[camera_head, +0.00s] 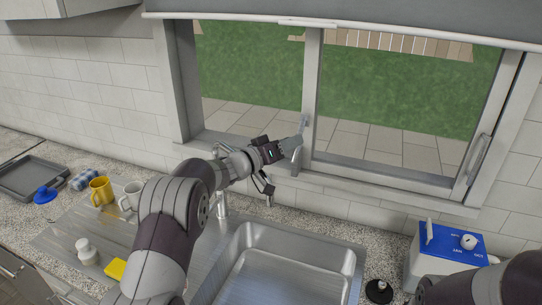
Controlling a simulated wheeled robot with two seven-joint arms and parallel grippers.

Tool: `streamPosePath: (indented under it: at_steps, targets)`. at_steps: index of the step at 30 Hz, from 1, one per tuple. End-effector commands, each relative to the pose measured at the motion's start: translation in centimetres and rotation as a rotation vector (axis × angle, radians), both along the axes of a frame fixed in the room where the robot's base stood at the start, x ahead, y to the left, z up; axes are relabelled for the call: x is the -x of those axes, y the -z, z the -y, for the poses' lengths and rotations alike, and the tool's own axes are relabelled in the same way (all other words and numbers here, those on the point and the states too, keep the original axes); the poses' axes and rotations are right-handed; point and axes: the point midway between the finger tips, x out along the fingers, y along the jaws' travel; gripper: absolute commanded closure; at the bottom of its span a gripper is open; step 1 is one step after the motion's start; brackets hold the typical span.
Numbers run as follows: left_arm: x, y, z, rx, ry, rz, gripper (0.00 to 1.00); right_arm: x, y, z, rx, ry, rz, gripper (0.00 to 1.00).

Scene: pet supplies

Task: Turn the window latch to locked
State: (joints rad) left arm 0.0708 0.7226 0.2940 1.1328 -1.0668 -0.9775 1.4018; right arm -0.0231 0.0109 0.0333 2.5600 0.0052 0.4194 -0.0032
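The window (400,92) stands behind the sink, with two panes and a grey frame. My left arm reaches across the sink, and my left gripper (299,142) is at the middle upright of the frame. A small light-coloured latch (304,122) shows on that upright, right at the fingertips. The fingers overlap its lower part, so I cannot tell whether they grip it or only touch it. A second, longer handle (479,155) is on the right side of the frame. Only part of my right arm shows at the lower right; its gripper is out of view.
A metal sink (285,265) lies below the window. On the left are a yellow mug (101,191), a white mug (130,197), a white bottle (86,251), a yellow sponge (116,268) and a dark tray (32,178). A blue-topped box (447,243) stands at the right.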

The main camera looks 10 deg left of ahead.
Motion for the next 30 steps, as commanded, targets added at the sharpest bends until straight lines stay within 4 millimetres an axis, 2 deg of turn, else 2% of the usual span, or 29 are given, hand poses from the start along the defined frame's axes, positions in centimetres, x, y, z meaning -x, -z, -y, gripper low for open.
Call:
streamPosePath:
  at_steps: [1, 3, 12, 23, 25, 26, 27, 29, 30]
  targets:
    - [0.8, 0.6, -0.8, 0.001, -0.003, -0.002, 0.6, 0.0, 1.0, 0.0, 0.0, 0.0, 0.0, 1.0]
    - [1.9, 0.5, -1.9, 0.001, -0.004, -0.001, 0.6, 0.0, 1.6, 0.0, 0.0, 0.0, 0.0, 1.0]
    - [5.8, 0.5, -5.3, -0.001, -0.002, -0.001, 0.6, 0.0, 3.1, 0.0, 0.0, 0.0, 0.0, 1.0]
    - [6.5, 0.4, -5.9, 0.0, 0.0, -0.002, 0.6, 0.0, 3.2, 0.0, 0.0, 0.0, 0.0, 1.0]
    - [6.5, 0.1, -5.8, 0.0, 0.002, -0.001, 0.8, 0.0, 2.9, 0.0, 0.0, 0.0, 0.0, 1.0]
    - [6.5, -0.4, -5.6, -0.001, 0.004, -0.001, 0.89, 0.0, 2.5, 0.0, 0.0, 0.0, 0.0, 1.0]
    - [6.5, -2.1, -5.2, -0.003, 0.011, 0.012, 1.0, 0.0, 1.5, 0.0, 0.0, 0.0, 0.0, 1.0]
    - [6.4, -5.8, -4.7, 0.001, 0.013, 0.058, 1.0, 0.0, 0.3, 0.0, 0.0, 0.0, 0.0, 1.0]
    - [5.7, -9.2, -5.0, 0.028, -0.028, 0.095, 1.0, 0.0, -0.7, 0.0, 0.0, 0.0, 0.0, 1.0]
